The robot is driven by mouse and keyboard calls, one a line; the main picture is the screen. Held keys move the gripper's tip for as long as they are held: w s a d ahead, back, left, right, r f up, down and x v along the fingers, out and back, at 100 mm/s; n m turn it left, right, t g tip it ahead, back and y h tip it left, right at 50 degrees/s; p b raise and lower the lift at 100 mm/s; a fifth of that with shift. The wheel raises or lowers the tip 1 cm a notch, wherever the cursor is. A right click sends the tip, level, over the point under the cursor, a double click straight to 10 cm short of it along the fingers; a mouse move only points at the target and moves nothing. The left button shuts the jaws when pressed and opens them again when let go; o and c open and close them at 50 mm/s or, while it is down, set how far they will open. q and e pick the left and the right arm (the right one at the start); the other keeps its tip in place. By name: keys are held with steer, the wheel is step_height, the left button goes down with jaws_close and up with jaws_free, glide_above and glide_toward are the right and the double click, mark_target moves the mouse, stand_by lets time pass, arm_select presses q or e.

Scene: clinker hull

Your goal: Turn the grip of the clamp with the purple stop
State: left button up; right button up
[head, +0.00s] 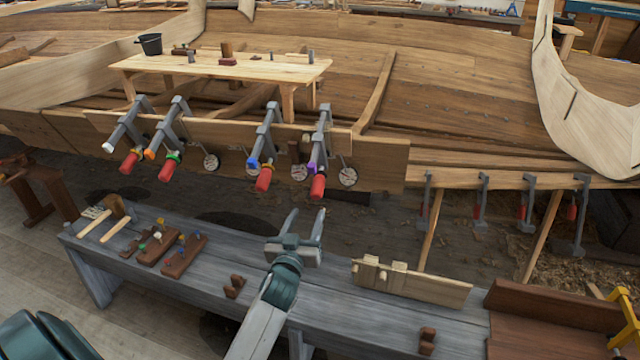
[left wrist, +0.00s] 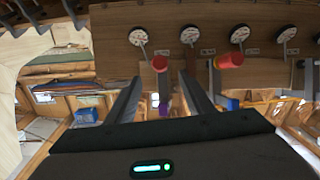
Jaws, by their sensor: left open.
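The clamp with the purple stop (head: 312,165) is the rightmost of the near row on the hull plank. Its red grip (head: 318,186) hangs at the lower end, beside a round dial. My left gripper (head: 307,212) is open and empty, just below this grip, fingers pointing toward the hull. In the left wrist view, a red grip (left wrist: 160,64) shows between and beyond the fingertips (left wrist: 160,78), with the purple stop (left wrist: 165,108) between the fingers. I see no contact. My right gripper is not in view.
The blue-stop clamp (head: 264,150) is close on the left; orange-and-green and white-stop clamps stand farther left. Round dials (head: 347,176) sit along the plank. Below is a grey bench (head: 330,312) with wooden tools and blocks. More clamps (head: 480,205) hang farther right.

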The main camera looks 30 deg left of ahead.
mark_target(315, 196)
arm_select(q)
steer(key=p+x, duration=0.1)
steer(key=x, duration=0.7)
steer(key=shift+w+a, duration=0.1)
steer(key=shift+w, duration=0.15)
steer(key=x, duration=0.6)
steer(key=shift+x, duration=0.85)
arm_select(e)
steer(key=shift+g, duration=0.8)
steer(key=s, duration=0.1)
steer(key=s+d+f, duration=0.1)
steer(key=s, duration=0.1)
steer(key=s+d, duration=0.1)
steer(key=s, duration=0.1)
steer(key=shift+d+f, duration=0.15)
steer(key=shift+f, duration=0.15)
arm_select(q)
steer(key=shift+c, duration=0.3)
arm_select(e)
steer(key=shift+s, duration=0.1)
arm_select(q)
steer(key=c, duration=1)
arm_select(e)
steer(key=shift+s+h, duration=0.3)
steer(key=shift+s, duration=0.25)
